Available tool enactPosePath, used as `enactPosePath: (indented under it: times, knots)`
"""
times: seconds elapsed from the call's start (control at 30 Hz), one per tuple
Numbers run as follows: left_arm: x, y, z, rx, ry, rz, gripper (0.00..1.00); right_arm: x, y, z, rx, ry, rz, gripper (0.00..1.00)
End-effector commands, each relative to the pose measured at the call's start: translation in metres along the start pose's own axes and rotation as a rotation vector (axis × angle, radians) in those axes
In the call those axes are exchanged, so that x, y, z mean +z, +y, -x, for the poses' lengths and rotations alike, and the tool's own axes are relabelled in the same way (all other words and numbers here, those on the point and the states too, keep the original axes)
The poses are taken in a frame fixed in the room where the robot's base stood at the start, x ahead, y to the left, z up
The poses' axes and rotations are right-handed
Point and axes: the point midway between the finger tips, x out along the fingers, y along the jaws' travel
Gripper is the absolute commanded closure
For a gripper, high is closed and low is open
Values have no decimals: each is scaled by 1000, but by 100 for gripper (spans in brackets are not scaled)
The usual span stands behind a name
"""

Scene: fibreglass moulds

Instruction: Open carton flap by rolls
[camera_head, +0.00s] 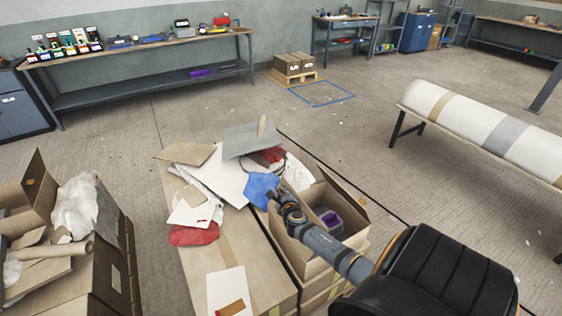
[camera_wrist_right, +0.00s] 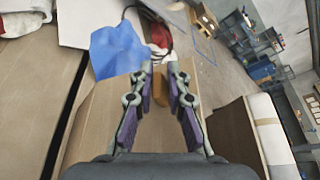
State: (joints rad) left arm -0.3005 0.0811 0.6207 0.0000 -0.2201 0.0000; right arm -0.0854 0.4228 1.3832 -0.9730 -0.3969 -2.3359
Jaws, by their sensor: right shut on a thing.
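An open brown carton (camera_head: 293,250) stands in the middle of the head view, with a purple container (camera_head: 331,222) inside. My right gripper (camera_head: 281,196) is at the carton's far left edge; my own arm hides part of the opening. In the right wrist view, the fingers (camera_wrist_right: 162,68) are close together at the tips, with brown cardboard of the carton flap (camera_wrist_right: 159,110) showing between them. The exact contact at the tips is hard to see. A large banded white roll (camera_head: 485,123) rests on a stand at the right. My left gripper is out of view.
A blue cloth (camera_head: 262,190) lies beside the gripper, among loose sheets and a red bag (camera_head: 194,235) on closed cartons (camera_head: 240,258). Another open carton (camera_head: 118,250) with crumpled paper and a brown tube (camera_head: 50,250) stands at left. The floor beyond is mostly clear.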

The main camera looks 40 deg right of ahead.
Motion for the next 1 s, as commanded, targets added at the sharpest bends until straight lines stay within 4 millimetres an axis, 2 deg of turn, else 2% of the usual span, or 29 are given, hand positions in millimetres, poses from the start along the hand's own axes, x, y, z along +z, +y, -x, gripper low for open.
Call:
enactPosePath:
  times: [0.03,0.13,0.17,0.27,0.83,0.93,1.0]
  knots:
    - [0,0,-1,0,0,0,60,-5,7,2,14,6,-11,100]
    - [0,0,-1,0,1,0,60,-6,8,2,14,7,-12,100]
    - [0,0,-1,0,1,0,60,-6,8,2,14,8,-12,81]
    - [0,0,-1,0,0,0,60,-7,7,2,13,9,-10,68]
    - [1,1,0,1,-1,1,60,-4,3,2,5,5,-3,68]
    - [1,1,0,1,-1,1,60,-4,3,12,5,5,-2,68]
    - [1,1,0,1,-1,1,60,-4,3,25,7,4,-2,68]
